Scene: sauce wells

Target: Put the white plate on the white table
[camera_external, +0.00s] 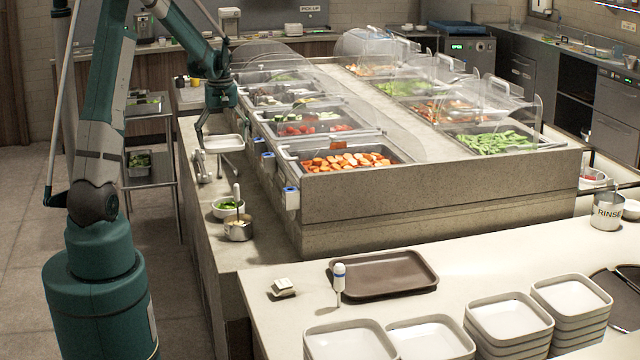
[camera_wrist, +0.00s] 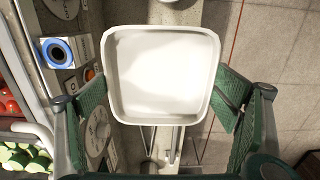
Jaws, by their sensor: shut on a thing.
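The white plate (camera_external: 226,143) is square with a raised rim. It is in my gripper (camera_external: 218,132) beside the far left part of the serving island, over the narrow grey ledge. In the wrist view the white plate (camera_wrist: 163,75) fills the middle, upright and empty, with one green finger pad at each side; my gripper (camera_wrist: 165,105) is shut on it. The white table (camera_external: 490,243) is the pale counter in the front right of the external view, well away from the plate. Whether the plate touches the ledge cannot be told.
The white table bears a brown tray (camera_external: 385,274), a white-and-blue bottle (camera_external: 339,277), stacked square plates (camera_external: 508,318) and a RINSE pot (camera_external: 607,211). A bowl of greens (camera_external: 228,207) and small pot (camera_external: 238,229) stand on the ledge. Clear food covers (camera_external: 490,97) rise above the island.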

